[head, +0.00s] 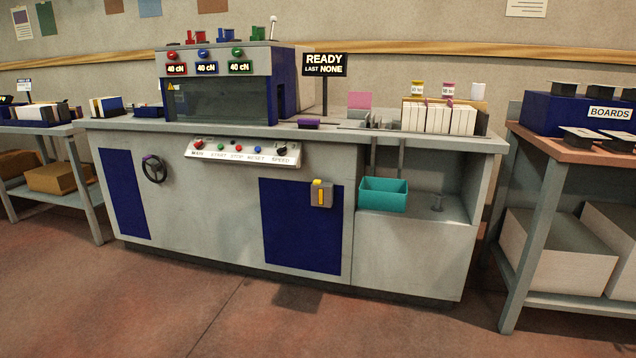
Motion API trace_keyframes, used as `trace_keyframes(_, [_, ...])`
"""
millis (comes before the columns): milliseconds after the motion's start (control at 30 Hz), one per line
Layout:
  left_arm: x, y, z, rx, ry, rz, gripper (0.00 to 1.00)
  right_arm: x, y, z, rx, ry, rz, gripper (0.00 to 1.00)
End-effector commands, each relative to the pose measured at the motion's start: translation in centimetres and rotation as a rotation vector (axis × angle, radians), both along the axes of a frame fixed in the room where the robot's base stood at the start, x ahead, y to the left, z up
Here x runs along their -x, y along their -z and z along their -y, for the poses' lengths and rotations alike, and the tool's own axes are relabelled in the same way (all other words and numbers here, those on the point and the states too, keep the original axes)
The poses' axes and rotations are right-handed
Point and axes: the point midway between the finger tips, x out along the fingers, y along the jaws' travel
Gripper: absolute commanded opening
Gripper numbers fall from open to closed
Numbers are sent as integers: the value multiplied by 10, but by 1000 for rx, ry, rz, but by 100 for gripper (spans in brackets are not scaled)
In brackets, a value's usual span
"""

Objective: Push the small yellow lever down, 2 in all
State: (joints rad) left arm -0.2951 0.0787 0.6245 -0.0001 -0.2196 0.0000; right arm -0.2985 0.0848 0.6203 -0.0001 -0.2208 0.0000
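A small grey box (327,198) is mounted on the machine's front, at the upper right corner of a dark blue panel. A yellow upright strip (321,197) shows on its face, and a small yellow piece (318,182) sits at its top. I cannot tell for certain which of these is the lever's handle, or its exact position. Neither of my grippers is in the head view.
The grey machine (220,200) carries a control strip (242,153), a handwheel (153,169) and a sign (324,65) reading READY, LAST NONE. A teal bin (383,195) sits in the right recess. Side tables flank it. The floor in front is clear.

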Motion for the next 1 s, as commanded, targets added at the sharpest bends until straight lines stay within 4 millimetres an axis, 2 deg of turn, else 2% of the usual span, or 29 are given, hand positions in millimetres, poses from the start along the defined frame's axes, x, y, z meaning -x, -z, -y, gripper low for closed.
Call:
trace_keyframes(167, [10, 0, -1, -1, 0, -14, 40, 8, 0, -6, -7, 4, -11, 40])
trace_keyframes(467, [13, 0, -2, -3, 0, -19, 1, 7, 1, -10, -12, 4, -9, 40])
trace_keyframes(1000, [4, 0, -2, -2, 0, -6, 0, 1, 0, -2, -2, 1, 1, 40])
